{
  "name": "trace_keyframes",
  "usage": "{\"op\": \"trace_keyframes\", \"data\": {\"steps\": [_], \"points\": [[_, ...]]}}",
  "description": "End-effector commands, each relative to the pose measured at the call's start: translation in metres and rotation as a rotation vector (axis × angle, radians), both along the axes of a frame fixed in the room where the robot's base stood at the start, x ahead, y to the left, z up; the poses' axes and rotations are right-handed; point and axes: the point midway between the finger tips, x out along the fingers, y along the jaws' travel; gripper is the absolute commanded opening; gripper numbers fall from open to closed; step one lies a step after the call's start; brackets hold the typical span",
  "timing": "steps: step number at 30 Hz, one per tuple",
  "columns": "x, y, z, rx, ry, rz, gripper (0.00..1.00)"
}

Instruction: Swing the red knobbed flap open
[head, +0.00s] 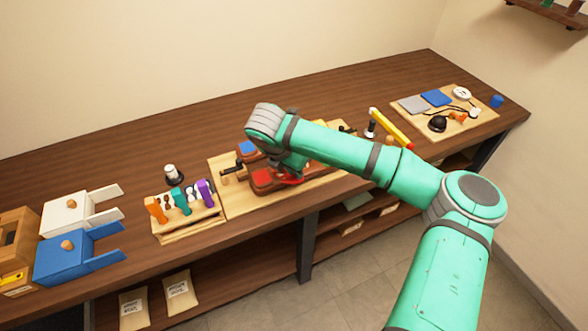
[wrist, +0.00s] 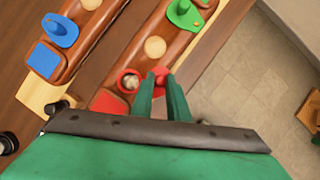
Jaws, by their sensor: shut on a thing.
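The red flap (wrist: 161,73) shows in the wrist view on a long brown leather-like block, with a red ring around a pale round thing (wrist: 130,80) beside it. My gripper (wrist: 160,82) has its two dark green fingers close together on the red flap's knob, which they mostly hide.
A green flap (wrist: 184,14) sits farther along the same block, and a blue flap (wrist: 60,30) on the neighbouring block. In the head view, a tool rack (head: 187,226) stands left of the board (head: 235,206). Blue and white boxes stand farther left.

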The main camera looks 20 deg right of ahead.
Motion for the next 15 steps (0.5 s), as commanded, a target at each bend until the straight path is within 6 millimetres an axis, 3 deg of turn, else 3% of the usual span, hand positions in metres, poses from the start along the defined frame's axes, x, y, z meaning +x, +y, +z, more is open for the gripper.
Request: {"op": "trace_keyframes", "data": {"steps": [11, 12, 14, 15], "points": [[-0.0009, -0.0010, -0.0002, -0.001, 0.002, -0.007, 0.00], [-0.0009, -0.0010, -0.0002, -0.001, 0.002, -0.007, 0.17], [-0.0009, -0.0009, -0.0002, -0.001, 0.002, -0.007, 0.31], [-0.0008, -0.0008, -0.0002, -0.001, 0.002, -0.007, 0.33]]}}
